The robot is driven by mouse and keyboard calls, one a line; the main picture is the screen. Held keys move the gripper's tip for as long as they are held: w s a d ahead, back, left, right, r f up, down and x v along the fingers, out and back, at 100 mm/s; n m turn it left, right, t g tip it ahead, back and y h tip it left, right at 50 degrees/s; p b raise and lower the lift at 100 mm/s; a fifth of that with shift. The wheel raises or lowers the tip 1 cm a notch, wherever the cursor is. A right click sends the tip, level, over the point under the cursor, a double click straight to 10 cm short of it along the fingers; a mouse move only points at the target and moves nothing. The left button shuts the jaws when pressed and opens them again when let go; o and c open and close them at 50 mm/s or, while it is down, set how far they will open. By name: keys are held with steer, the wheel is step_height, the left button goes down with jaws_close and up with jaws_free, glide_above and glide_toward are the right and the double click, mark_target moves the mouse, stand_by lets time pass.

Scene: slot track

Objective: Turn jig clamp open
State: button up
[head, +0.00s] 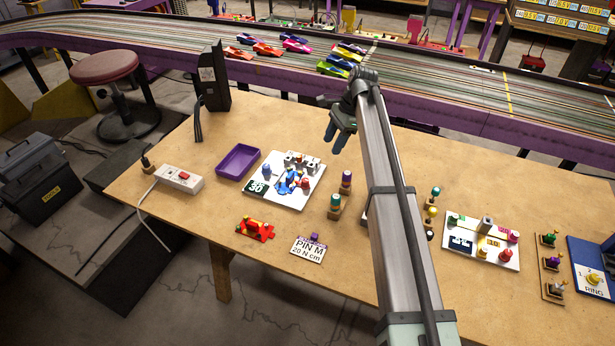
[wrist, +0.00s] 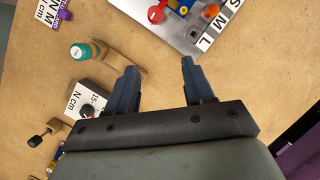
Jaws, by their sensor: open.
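A white jig board (head: 312,192) lies left of centre on the bench. It carries a blue part (head: 287,181), a red knob (head: 305,182), grey blocks and a "30" label. I cannot tell for certain which piece is the clamp. Part of a board (wrist: 165,30) with a red knob (wrist: 156,14), a blue piece and S, M, L letters shows at the top of the wrist view, cut off by the edge. My gripper (head: 335,134) hangs above the bench, right of and beyond the jig board. In the wrist view my gripper (wrist: 160,66) is open and empty, with bare wood between the fingers.
A teal-capped peg (head: 335,199) and a purple-capped peg (head: 346,177) stand right of the board. A purple tray (head: 257,149) lies to its left and a PIN M card (head: 308,250) in front. Another white board (head: 451,250) is at right. The slot track (head: 440,80) runs behind.

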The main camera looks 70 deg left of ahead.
mark_target(305, 180)
steer(key=s+f, duration=0.3)
steer(key=f, duration=0.1)
steer(key=s+f, duration=0.2)
steer(key=f, duration=0.2)
steer(key=s+f, duration=0.3)
steer(key=f, duration=0.1)
steer(key=shift+s+a+f, duration=0.2)
steer(key=shift+s+f, duration=0.1)
steer(key=shift+s, duration=0.05)
jaws_close()
